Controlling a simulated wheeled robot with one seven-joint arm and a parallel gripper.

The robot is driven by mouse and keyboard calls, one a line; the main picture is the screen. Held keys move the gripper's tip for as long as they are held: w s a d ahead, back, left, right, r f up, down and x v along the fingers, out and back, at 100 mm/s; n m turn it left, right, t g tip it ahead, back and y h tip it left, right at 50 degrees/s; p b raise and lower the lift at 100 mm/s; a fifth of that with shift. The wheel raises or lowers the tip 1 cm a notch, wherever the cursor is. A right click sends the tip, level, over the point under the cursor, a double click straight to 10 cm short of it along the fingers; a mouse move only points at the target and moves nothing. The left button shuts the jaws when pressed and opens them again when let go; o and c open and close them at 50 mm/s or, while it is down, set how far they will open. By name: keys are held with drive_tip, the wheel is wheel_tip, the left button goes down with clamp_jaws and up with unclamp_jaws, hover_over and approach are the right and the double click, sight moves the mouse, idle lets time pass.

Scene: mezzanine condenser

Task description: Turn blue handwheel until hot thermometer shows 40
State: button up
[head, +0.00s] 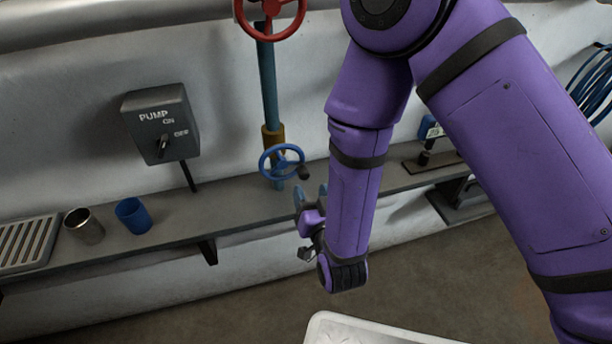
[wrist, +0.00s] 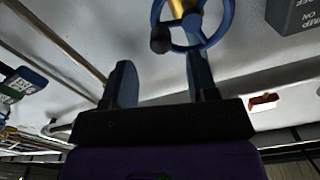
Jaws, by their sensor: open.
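The blue handwheel (head: 282,161) sits on a vertical pipe above the shelf, with a dark knob (head: 304,173) at its right rim. In the wrist view the blue handwheel (wrist: 204,40) is at the top, beyond the fingertips, with its dark knob (wrist: 160,40) at the left. My gripper (head: 311,197) is just below and right of the wheel in the head view. In the wrist view my gripper (wrist: 163,85) is open, its two fingers apart with nothing between them. I cannot tell whether a finger touches the wheel. No readable thermometer shows.
A red handwheel (head: 270,14) is higher on the same pipe. A pump switch box (head: 161,125) hangs on the wall to the left. A blue cup (head: 133,215), a metal cup (head: 84,226) and a slatted tray (head: 27,243) stand on the shelf (head: 236,206).

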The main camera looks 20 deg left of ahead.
sight(305, 178)
drive_tip(key=x, duration=0.5)
drive_tip(key=shift+w+a, duration=0.2)
drive_tip(key=shift+w, duration=0.15)
drive_tip(key=c, duration=0.9)
